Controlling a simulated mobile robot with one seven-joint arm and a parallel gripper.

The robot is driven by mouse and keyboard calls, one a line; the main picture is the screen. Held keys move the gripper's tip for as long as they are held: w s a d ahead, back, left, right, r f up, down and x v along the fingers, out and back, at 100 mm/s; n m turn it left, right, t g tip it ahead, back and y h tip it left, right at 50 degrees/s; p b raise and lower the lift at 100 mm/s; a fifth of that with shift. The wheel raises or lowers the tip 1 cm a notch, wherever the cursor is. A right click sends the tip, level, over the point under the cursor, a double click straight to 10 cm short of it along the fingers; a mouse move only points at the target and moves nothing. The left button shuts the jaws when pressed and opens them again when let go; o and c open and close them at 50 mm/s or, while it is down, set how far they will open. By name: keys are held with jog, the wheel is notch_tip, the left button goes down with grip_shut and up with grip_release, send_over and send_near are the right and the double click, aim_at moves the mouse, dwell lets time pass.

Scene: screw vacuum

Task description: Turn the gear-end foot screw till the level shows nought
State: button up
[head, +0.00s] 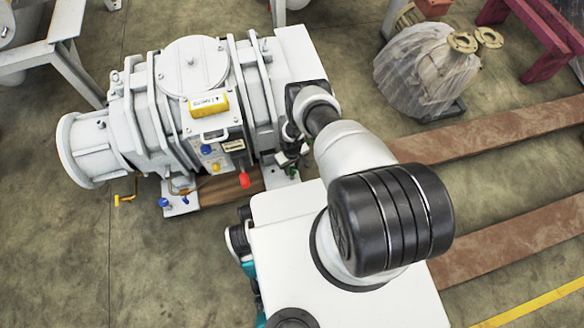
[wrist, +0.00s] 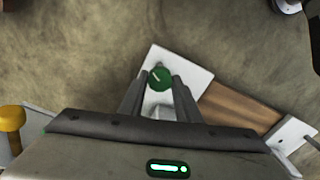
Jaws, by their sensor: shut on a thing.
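The white vacuum pump (head: 150,110) lies on its feet at the upper left of the head view. A yellow level (head: 208,103) sits on top of it; its small display is too small to read. My gripper (head: 291,158) reaches down at the pump's right end, partly hidden by my arm. In the wrist view my gripper (wrist: 160,92) is shut on a round green screw knob (wrist: 159,77) with a pale line on its top. The knob stands over a white foot plate (wrist: 193,62). A blue foot screw (head: 163,202) shows at the other end.
A wooden beam (head: 232,187) lies by the pump's feet. A red handle (head: 244,181) and a yellow knob (wrist: 11,118) stick out close by. A wrapped bundle (head: 420,75) and long brown beams (head: 490,140) lie right. The floor at lower left is clear.

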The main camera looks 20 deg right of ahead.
aim_at(292, 170)
jog(key=shift+m, duration=1.1)
jog(key=o, duration=1.1)
jog(key=shift+c, duration=0.2)
notch_tip(292, 170, up, 17)
jog(key=p, duration=0.6)
jog(key=shift+r+p, duration=0.2)
jog(key=shift+p, duration=0.15)
